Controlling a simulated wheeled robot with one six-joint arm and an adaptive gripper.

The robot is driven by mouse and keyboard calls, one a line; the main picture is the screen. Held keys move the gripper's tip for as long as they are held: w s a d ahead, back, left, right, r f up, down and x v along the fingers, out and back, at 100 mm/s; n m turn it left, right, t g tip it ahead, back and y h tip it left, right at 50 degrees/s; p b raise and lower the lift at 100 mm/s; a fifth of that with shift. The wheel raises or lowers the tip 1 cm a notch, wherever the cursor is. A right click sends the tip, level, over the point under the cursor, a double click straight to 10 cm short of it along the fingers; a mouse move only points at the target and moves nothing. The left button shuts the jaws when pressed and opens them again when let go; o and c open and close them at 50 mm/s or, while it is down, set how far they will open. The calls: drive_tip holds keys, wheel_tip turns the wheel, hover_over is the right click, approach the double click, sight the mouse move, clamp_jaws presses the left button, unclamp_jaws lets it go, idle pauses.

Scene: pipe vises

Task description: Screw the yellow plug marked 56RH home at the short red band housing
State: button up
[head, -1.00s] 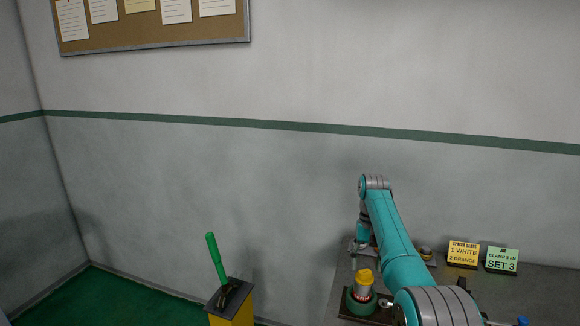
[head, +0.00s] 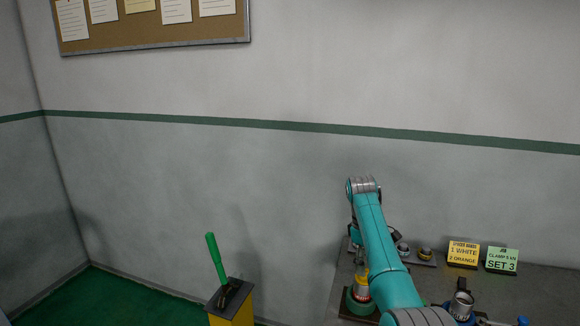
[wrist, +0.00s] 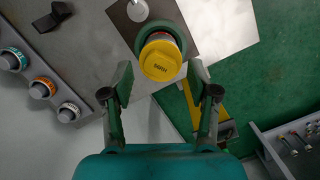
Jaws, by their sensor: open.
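The yellow plug (wrist: 160,62) marked 56RH is seen from above in the wrist view, on top of a short upright cylindrical housing. In the head view the plug (head: 361,272) is partly behind my arm. My gripper (wrist: 160,70) is open, one finger to each side of the plug, touching nothing that I can see. How deep the plug sits in the housing cannot be told.
A rack at the wrist view's left holds several ringed parts, including an orange-ringed one (wrist: 42,88). Two signs (head: 463,254) stand at the table's back. Another metal cylinder (head: 461,305) stands right of my arm. A green lever (head: 216,258) rises from a yellow stand at left.

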sight(364, 279)
drive_tip(key=shift+n, duration=0.7)
drive_tip(key=shift+f, duration=0.15)
drive_tip(key=shift+f, duration=1)
